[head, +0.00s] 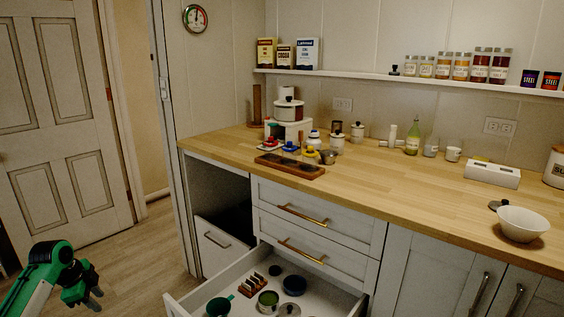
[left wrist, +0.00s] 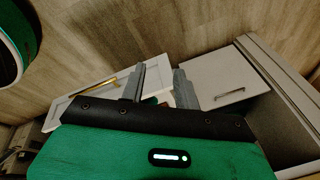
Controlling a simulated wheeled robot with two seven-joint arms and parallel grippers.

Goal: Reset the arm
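My right arm and gripper are in neither view.
The open drawer holds a green mug (head: 219,306), a dark blue bowl (head: 294,285) and other pieces. The wooden counter (head: 400,190) carries jars, a bottle and a white bowl (head: 522,223). A panelled door (head: 65,130) stands at left. Floor (head: 135,255) between is clear.

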